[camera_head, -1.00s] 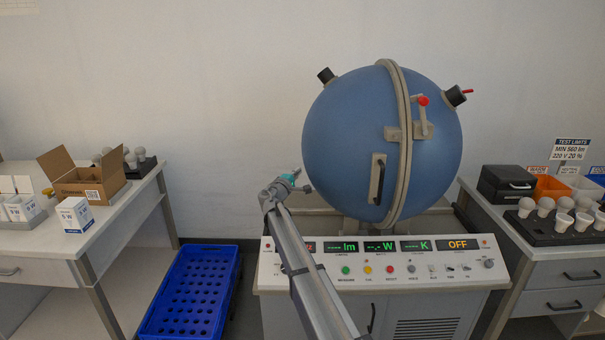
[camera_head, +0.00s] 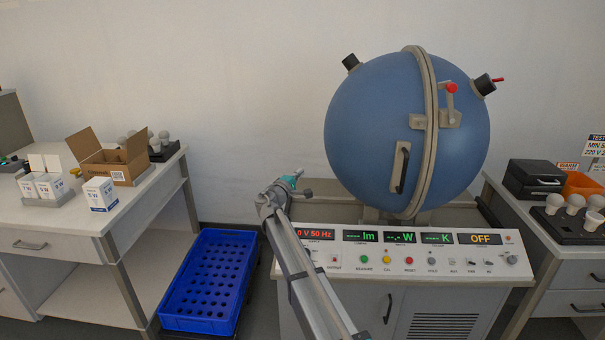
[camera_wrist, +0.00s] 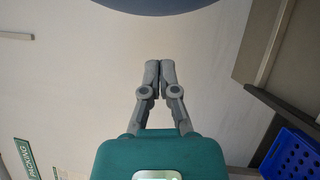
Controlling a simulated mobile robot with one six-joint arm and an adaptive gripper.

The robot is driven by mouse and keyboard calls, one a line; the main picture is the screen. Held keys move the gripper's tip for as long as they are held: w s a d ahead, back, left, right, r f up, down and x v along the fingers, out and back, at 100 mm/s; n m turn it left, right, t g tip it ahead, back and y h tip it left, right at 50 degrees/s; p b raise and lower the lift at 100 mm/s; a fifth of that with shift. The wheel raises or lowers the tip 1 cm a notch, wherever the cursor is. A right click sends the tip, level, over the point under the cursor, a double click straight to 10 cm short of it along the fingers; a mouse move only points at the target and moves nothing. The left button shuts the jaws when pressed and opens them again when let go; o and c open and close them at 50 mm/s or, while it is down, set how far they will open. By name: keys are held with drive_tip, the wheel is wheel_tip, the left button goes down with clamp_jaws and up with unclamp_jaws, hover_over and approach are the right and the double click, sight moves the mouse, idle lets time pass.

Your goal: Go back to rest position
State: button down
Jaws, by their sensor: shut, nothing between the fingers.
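My gripper (camera_wrist: 160,72) is shut and empty, with its two grey fingers together in the wrist view. In the head view my gripper (camera_head: 297,177) is small, at the end of my raised arm, in front of the wall and left of the blue sphere (camera_head: 400,140). It looks apart from the sphere, whose door is closed. The sphere stands on a white console (camera_head: 400,270) with lit displays, one reading OFF.
A blue crate (camera_head: 168,290) is on the left of the console. A left table (camera_head: 75,225) bears an open carton (camera_head: 112,160), small white boxes and bulbs. A right bench (camera_head: 560,262) bears a black case (camera_head: 533,178) and a bulb tray.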

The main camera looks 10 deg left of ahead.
drive_tip(key=s+d+f+m+g+h, duration=0.1)
drive_tip(key=s+d+f+m+g, duration=0.2)
drive_tip(key=d, duration=0.6)
drive_tip(key=s+d+f+m+g+h, duration=0.1)
drive_tip(key=s+d+f+m+g, duration=0.25)
drive_tip(key=d, duration=0.55)
drive_tip(key=s+d+f+m+g+y, duration=0.2)
drive_tip(key=s+d+f+m+g, duration=0.15)
drive_tip(key=s+d+f, duration=0.45)
drive_tip(key=s+d+f+m+g+y, duration=0.25)
drive_tip(key=s+d+f+g, duration=0.2)
drive_tip(key=s+d, duration=0.65)
drive_tip(key=s+a+f+m+g+y, duration=0.1)
drive_tip(key=s+g+y, duration=0.1)
drive_tip(key=s, duration=0.5)
drive_tip(key=s+f+m+g+y, duration=0.1)
drive_tip(key=s+m+g+y, duration=0.15)
drive_tip(key=s, duration=0.55)
wheel_tip(320, 180, up, 14)
drive_tip(key=p, duration=1.4)
drive_tip(key=shift+w+a+r+n+t+p, duration=0.2)
drive_tip(key=shift+w+n+t+p, duration=0.1)
drive_tip(key=shift+t, duration=0.1)
